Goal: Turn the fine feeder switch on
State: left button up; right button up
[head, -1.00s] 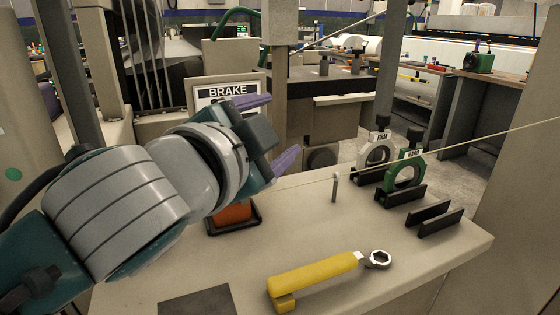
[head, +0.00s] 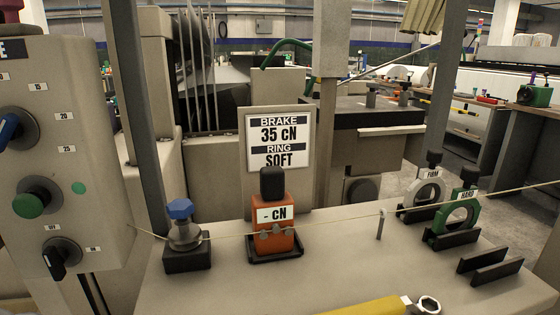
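A black rotary switch (head: 56,258) sits low on the front of a beige control box (head: 95,130) at the left edge of the head view. Small labels that look like OFF and ON stand above it and to its right. Its knob is tilted, with its lower end down and to the left. I see no readable name for the feeder on it. Neither of my grippers shows in the head view now.
Above the switch are a green button (head: 30,204) and a blue dial (head: 12,128). On the bench (head: 340,265) stand a blue-topped tensioner (head: 182,228), an orange cN gauge (head: 273,222) and ring holders. A yellow-handled wrench (head: 370,306) lies at the front. A thread crosses above the bench.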

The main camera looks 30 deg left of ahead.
aim_at(55, 258)
jog(key=u, duration=2.05)
